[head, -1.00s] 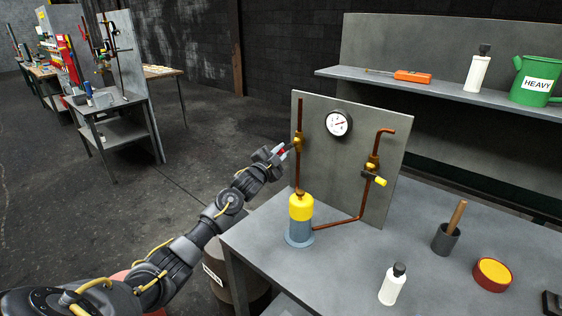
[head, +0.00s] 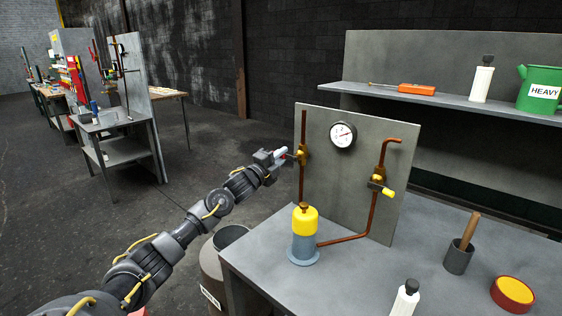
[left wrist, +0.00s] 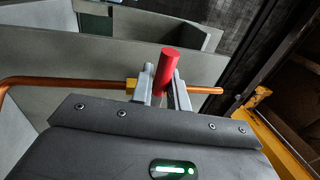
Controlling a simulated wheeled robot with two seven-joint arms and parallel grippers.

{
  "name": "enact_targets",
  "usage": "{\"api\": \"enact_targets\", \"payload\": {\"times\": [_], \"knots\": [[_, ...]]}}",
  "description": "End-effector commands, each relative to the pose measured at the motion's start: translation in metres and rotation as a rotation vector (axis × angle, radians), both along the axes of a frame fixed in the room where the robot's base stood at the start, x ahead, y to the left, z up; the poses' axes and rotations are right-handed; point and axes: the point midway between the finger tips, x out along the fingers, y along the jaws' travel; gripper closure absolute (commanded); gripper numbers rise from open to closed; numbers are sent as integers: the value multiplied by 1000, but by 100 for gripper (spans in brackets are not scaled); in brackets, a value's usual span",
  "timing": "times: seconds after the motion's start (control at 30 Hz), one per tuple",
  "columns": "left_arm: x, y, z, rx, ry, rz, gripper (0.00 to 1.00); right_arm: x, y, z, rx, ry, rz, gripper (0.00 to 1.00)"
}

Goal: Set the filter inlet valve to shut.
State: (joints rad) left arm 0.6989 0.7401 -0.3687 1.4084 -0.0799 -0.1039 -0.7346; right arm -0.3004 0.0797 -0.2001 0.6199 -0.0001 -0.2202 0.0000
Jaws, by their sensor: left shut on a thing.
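The filter (head: 304,238), a canister with a yellow top and blue-grey lower part, stands on the bench. A copper pipe rises above it with a brass valve (head: 303,156) on it. My left gripper (head: 284,155) is just left of that valve. In the left wrist view its fingers (left wrist: 164,88) are shut on the valve's red handle (left wrist: 169,65), with the copper pipe (left wrist: 60,83) running across behind. A second valve with a yellow handle (head: 388,193) sits on the right pipe. I see no label naming either valve. My right gripper is out of view.
A gauge (head: 342,136) is on the grey panel (head: 335,195) behind the pipes. A cup with a wooden handle (head: 458,257), a white bottle (head: 405,298) and a red-yellow tin (head: 513,293) stand on the bench. A drum (head: 212,275) stands on the floor at the bench's left.

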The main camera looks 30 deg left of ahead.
Motion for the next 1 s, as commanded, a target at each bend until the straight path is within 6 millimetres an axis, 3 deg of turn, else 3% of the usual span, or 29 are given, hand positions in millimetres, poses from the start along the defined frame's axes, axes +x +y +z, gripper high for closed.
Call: {"api": "enact_targets", "payload": {"times": [0.57,0.6,0.7,1.0], "knots": [[0,1,5,25,-10,1,100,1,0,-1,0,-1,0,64],[0,1,5,25,-10,1,78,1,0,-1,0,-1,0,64],[0,1,4,25,-9,1,65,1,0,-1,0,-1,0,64],[-2,1,2,26,-6,1,65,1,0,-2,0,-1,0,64]]}}
